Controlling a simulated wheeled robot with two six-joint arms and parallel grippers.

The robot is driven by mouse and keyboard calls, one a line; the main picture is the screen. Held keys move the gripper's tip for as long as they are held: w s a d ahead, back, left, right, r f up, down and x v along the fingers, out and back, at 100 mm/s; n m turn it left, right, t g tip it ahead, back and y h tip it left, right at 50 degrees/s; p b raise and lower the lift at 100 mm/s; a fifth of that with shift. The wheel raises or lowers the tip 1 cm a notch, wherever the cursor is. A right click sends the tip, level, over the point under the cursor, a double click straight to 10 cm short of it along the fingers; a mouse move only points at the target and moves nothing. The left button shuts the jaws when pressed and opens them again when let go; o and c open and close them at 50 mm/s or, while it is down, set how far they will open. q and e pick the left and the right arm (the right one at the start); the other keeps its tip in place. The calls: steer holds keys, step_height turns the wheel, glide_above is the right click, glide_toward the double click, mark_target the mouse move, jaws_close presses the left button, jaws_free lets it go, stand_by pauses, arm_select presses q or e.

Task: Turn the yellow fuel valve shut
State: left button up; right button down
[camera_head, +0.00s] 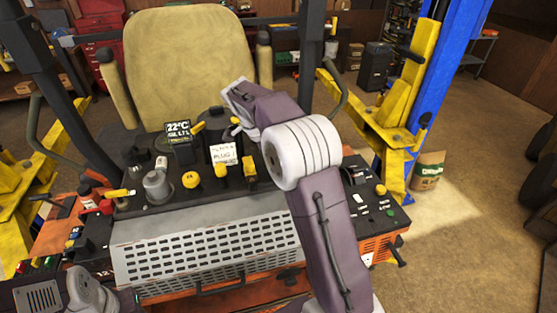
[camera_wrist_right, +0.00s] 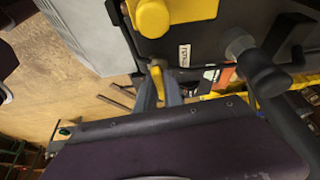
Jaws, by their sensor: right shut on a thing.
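In the right wrist view, my right gripper (camera_wrist_right: 160,90) is shut, its two grey fingers closed around a small yellow piece, which I take to be the handle of the yellow fuel valve (camera_wrist_right: 157,77). The valve's body and the handle's angle are mostly hidden by the fingers. My left gripper is out of view; only part of my left arm shows at the bottom left.
A larger yellow knob (camera_wrist_right: 152,17) sits close above the fingers, and a dark rod (camera_wrist_right: 265,75) is to the right. In the head view, yellow knobs (camera_head: 191,180) crowd the panel before the tan seat (camera_head: 190,55). A blue lift post (camera_head: 450,70) stands right.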

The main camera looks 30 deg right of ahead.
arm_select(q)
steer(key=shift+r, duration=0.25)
arm_select(e)
steer(key=shift+d+m, duration=0.1)
steer(key=shift+m, duration=0.5)
steer(key=c, duration=1.6)
jaws_free()
steer(key=shift+o, duration=0.7)
steer(key=shift+d, duration=0.1)
steer(key=shift+s+d+f, duration=0.1)
steer(key=shift+d, duration=0.1)
steer(key=shift+a+r, duration=0.2)
steer(key=shift+r, duration=0.1)
arm_select(q)
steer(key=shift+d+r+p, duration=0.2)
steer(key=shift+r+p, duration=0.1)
steer(key=shift+p, duration=0.1)
arm_select(e)
steer(key=v, duration=0.8)
steer(key=shift+r, duration=0.25)
steer(key=shift+d, duration=0.15)
